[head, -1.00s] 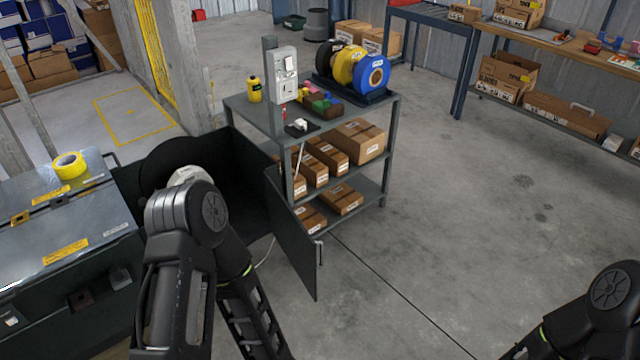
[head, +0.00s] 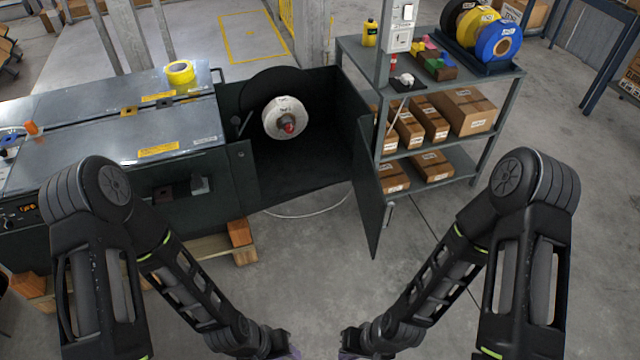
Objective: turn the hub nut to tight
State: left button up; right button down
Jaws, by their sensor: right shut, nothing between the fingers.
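The hub nut (head: 289,124) is a small red part at the centre of a white reel (head: 281,108). The reel sits upright in front of a large black disc (head: 262,92) inside the open dark cabinet (head: 300,180). The nut's markings are too small to read. My right gripper (head: 349,356) shows only partly at the bottom edge of the head view. It is shut and empty, well below and apart from the nut. My left arm reaches down to the same edge, and its fingers are out of the picture.
The cabinet's open door (head: 369,195) stands out to the right of the reel. A grey shelf cart (head: 508,70) with boxes and coloured tape rolls is beyond it. A machine with a metal top (head: 75,130) is at the left. A white strap (head: 310,214) lies on the floor, which is clear in front.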

aim_at(289, 129)
jog(key=l+u, duration=0.35)
jog(key=l, duration=0.3)
jog(key=l+u, duration=0.35)
jog(key=l, duration=0.35)
jog(key=l+u, duration=0.35)
jog(key=l, duration=0.35)
jog(key=k+l, duration=0.1)
jog(key=l, duration=0.65)
jog(key=k+l, duration=0.15)
jog(key=l, duration=0.2)
jog(key=l+u, duration=0.25)
jog(key=l, duration=0.5)
jog(key=i+l+u, duration=0.1)
jog(key=l+u, duration=0.15)
jog(key=l, duration=0.5)
jog(key=j+z, duration=0.1)
jog(key=z, duration=0.7)
jog(key=j+z, duration=0.7)
jog(key=j, duration=0.15)
jog(key=k+j+z, duration=0.1)
jog(key=j+z, duration=0.3)
jog(key=k+j, duration=0.1)
jog(key=j, duration=0.6)
jog(key=k+j, duration=0.15)
jog(key=j, duration=0.15)
jog(key=z, duration=0.05)
